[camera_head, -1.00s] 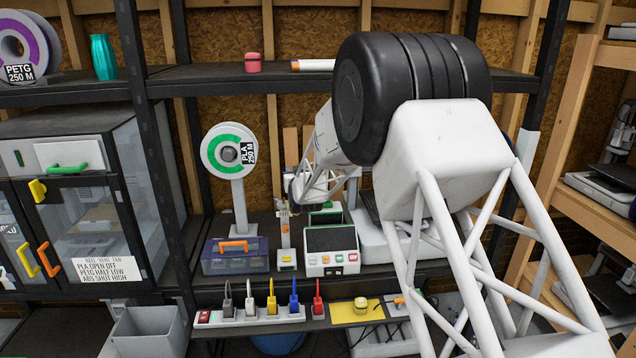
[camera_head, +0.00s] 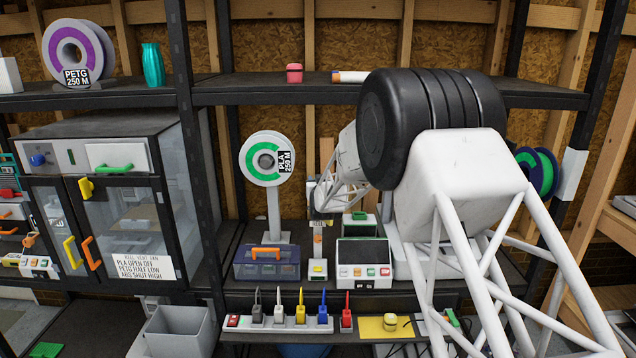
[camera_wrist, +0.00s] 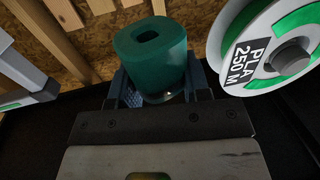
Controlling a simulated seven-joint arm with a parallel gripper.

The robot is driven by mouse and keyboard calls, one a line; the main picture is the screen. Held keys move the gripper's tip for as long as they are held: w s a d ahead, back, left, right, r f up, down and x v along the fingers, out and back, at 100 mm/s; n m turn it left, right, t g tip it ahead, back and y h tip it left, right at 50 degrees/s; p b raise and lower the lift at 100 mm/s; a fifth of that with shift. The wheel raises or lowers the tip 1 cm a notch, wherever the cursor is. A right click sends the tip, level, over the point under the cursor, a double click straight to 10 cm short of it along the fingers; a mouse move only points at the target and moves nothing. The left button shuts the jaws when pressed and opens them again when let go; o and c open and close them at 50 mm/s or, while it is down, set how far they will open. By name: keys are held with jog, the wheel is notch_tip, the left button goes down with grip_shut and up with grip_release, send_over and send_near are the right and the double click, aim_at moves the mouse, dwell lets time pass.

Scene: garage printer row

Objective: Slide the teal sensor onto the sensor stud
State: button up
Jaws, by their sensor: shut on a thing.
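My gripper (camera_wrist: 158,95) is shut on a teal cylinder with a slot-shaped hole in its end, the teal sensor (camera_wrist: 150,50). In the wrist view it stands up between the two fingers. In the head view my gripper (camera_head: 323,197) is small, in front of the back wall, and the sensor in it cannot be made out. Below it a slim upright post (camera_head: 317,243) rises from a small base with a yellow part; I cannot tell whether this is the sensor stud.
A PLA spool on a stand (camera_head: 267,160) is close left of my gripper. A blue case (camera_head: 266,263) and a box with a dark screen (camera_head: 363,262) flank the post. An upper shelf (camera_head: 250,92) runs behind and above. Coloured levers (camera_head: 300,308) line the front.

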jog(key=shift+f, duration=2.25)
jog(key=shift+f, duration=0.25)
jog(key=shift+f, duration=0.95)
jog(key=shift+f, duration=0.8)
dwell(0.4)
jog(key=o, duration=1.1)
jog(key=shift+o, duration=0.3)
jog(key=o, duration=0.4)
jog(key=shift+r, duration=0.1)
jog(key=shift+s, duration=0.1)
